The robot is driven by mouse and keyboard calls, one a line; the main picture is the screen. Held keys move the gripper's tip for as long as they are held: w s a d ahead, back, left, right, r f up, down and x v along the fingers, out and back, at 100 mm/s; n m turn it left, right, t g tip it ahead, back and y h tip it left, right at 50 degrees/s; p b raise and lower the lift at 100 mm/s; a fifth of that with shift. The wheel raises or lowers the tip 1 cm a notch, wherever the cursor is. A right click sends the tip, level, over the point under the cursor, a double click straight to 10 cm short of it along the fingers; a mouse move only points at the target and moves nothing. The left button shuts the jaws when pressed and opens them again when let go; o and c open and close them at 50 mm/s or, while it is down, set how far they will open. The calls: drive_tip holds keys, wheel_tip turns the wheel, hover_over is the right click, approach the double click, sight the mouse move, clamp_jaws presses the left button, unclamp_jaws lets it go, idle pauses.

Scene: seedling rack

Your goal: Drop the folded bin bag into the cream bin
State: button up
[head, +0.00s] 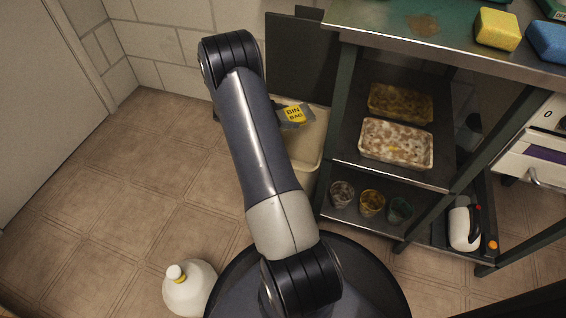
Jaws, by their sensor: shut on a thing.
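The folded bin bag (295,114) is grey with a yellow label reading BIN BAG. It juts out to the right from behind my arm, over the opening of the cream bin. Its left part is hidden by the arm. The cream bin (311,154) stands on the floor just left of the rack, its left side covered by my arm. I cannot tell how high the bag is above the bin's rim. My gripper is hidden behind my own arm, so its hold on the bag does not show.
A dark metal rack (343,110) stands right of the bin, with trays (396,144) and small cups (371,203) on its shelves. Sponges (497,29) lie on top. A white jug (190,288) stands on the floor at lower left. The tiled floor at left is clear.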

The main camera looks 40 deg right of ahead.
drive_tip(key=o, duration=1)
drive_tip(key=shift+p+v, duration=2)
drive_tip(key=shift+v, duration=3.4)
drive_tip(key=shift+f, duration=0.1)
drive_tip(key=b+x, duration=0.4)
drive_tip(key=x, duration=0.6)
drive_tip(key=shift+s+d+f, duration=0.15)
drive_tip(key=shift+d+f, duration=0.1)
drive_tip(key=shift+f, duration=0.05)
wheel_tip(320, 180, up, 2)
drive_tip(key=shift+d+r+p, duration=0.1)
drive_tip(key=shift+p, duration=0.95)
drive_tip(key=shift+r+p, duration=1.05)
drive_tip(key=shift+p, duration=0.15)
drive_tip(key=shift+f, duration=0.15)
